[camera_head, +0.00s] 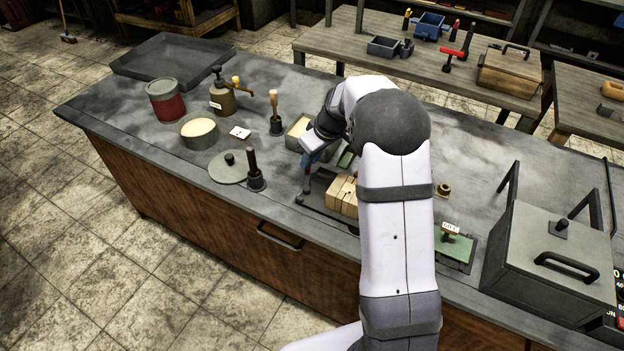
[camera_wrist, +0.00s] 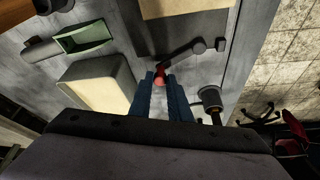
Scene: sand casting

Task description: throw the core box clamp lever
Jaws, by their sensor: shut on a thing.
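The core box (camera_head: 343,196), pale wood, sits on a dark base plate (camera_head: 322,206) in the middle of the bench; part of it is hidden by my arm. In the wrist view the core box (camera_wrist: 180,8) is at the top edge, on its grey base (camera_wrist: 185,30). The clamp lever (camera_wrist: 180,60) is a dark bar with a red ball knob (camera_wrist: 159,82), running from the knob up right to a dark pivot beside the base. My gripper (camera_wrist: 163,80) has its blue fingers shut on the red knob. In the head view my gripper (camera_head: 309,165) is left of the core box.
A sand-filled box (camera_wrist: 98,85) lies close to my gripper, with a green scoop (camera_wrist: 85,38) beyond it. A dark handled tool (camera_head: 254,172) and a round lid (camera_head: 229,167) stand to the left. A large lidded metal box (camera_head: 540,265) is at the right.

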